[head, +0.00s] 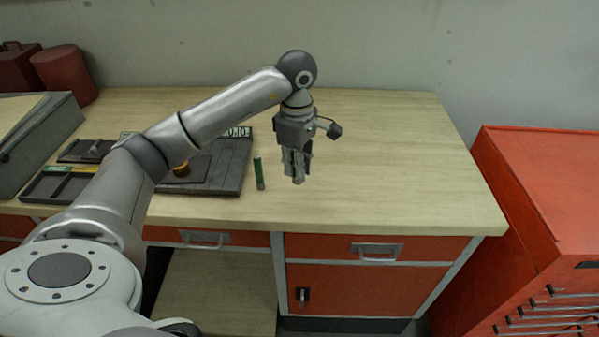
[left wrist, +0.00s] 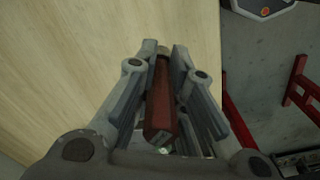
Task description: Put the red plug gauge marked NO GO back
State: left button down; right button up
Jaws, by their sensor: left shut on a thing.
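My left gripper (head: 297,172) hangs fingers-down over the right-middle part of the workbench, near its front. In the left wrist view, the left gripper (left wrist: 164,50) is shut on a red plug gauge (left wrist: 161,100), which lies lengthwise between the fingers. Its marking cannot be read. In the head view the red gauge is hidden by the fingers. My right gripper is not in view.
The wooden workbench (head: 400,165) is clear to the right. Left of the dark tray are a smaller dark tray with yellow and green labels (head: 57,169) and a grey case (head: 40,135). A red tool cabinet (head: 535,220) stands right of the bench.

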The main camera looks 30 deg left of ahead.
pick_arm(q)
jog(key=shift+w+a+f, duration=0.15)
jog(key=shift+w+f, duration=0.3)
jog(key=shift+f, duration=0.05)
notch_tip(320, 180, down, 3)
jog(key=shift+w+p, duration=0.15)
jog(key=shift+p, duration=0.9)
jog(key=shift+f, duration=0.45)
jog(key=c, duration=1.5)
grip_release()
